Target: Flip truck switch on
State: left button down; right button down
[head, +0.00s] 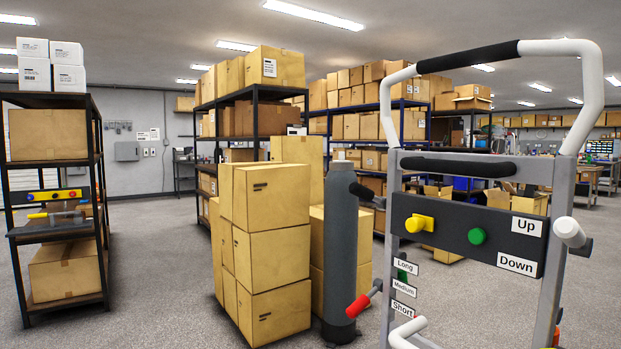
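The truck stands close at the right, a grey upright frame (557,270) with a white and black handle loop on top. Its dark control panel (465,235) carries a yellow knob-like switch (419,223) at the left and a round green button or light (477,236) in the middle. Labels "Up" (527,227) and "Down" (515,263) are at the panel's right end. The switch's on or off position cannot be told. Neither of my grippers is in view.
A red-tipped lever (357,306) sits beside labels "Long", "Medium" and "Short" (403,307). A grey cylinder (340,250) and stacked cartons (272,260) stand left of the truck. A black shelf (95,190) is far left. Open floor (160,270) lies between shelf and cartons.

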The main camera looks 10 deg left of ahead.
aim_at(356, 189)
jog(key=u, duration=1.05)
jog(key=i+j+u, duration=0.15)
jog(key=j, duration=0.15)
jog(key=j+u, duration=0.1)
jog(key=j, duration=0.2)
jog(key=i+j+u, duration=0.4)
jog(key=i+j, duration=0.4)
jog(key=i, duration=0.15)
jog(key=i+z, duration=0.35)
jog(key=z, duration=0.15)
jog(key=i+j+z, duration=0.1)
jog(key=i+z, duration=0.2)
jog(key=z, duration=0.15)
jog(key=i+z, duration=0.15)
jog(key=z, duration=0.25)
jog(key=i+z, duration=0.15)
jog(key=z, duration=0.25)
jog(key=i+j+z, duration=0.1)
jog(key=z, duration=0.3)
jog(key=i+z, duration=0.15)
jog(key=z, duration=0.25)
jog(key=i+j+z, duration=0.1)
jog(key=z, duration=0.25)
jog(key=i+j+z, duration=0.1)
jog(key=z, duration=0.3)
jog(key=i+j+z, duration=0.15)
jog(key=z, duration=0.35)
jog(key=i+j+z, duration=0.2)
jog(key=z, duration=0.25)
